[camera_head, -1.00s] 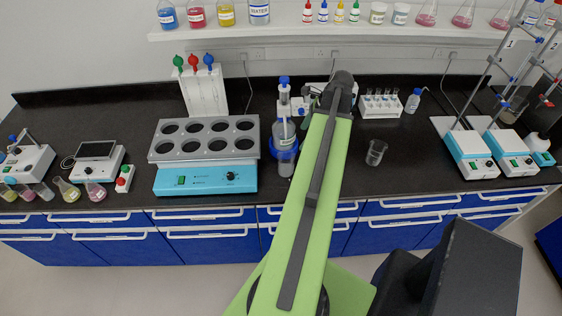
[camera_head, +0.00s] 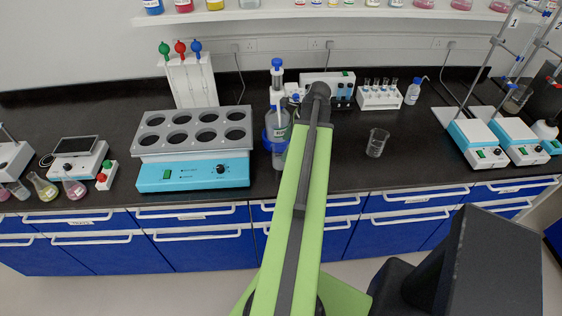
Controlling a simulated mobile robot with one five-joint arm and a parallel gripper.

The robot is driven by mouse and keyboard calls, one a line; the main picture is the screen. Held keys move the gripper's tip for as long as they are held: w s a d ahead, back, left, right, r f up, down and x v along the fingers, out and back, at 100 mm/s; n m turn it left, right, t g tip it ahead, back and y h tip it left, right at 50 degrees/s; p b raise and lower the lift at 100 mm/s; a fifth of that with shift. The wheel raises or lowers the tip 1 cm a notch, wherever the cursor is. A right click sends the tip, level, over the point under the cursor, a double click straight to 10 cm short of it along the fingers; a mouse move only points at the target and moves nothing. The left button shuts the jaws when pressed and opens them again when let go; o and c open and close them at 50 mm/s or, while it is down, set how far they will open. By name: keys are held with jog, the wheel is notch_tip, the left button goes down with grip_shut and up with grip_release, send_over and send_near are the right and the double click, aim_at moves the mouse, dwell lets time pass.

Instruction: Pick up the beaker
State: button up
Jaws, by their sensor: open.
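A clear glass beaker (camera_head: 376,142) stands upright on the black bench, right of my green arm and apart from it. The arm reaches up the middle of the view and ends at a dark joint over the bench. My gripper does not show; the arm hides whatever is beyond the joint. Nothing is seen touching the beaker.
A blue distilling apparatus (camera_head: 278,125) stands close left of my arm. A heating block with round wells (camera_head: 193,172) is further left. A tube rack (camera_head: 381,98) stands behind the beaker, and hotplate stirrers (camera_head: 477,143) to its right. Bench around the beaker is clear.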

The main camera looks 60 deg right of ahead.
aim_at(281, 152)
jog(key=b+x, duration=0.4)
jog(key=x, duration=0.1)
jog(key=shift+w+a, duration=0.1)
jog(key=shift+w, duration=0.1)
jog(key=shift+r, duration=0.25)
jog(key=c, duration=1.7)
jog(key=shift+r+p, duration=0.1)
jog(key=shift+p, duration=0.25)
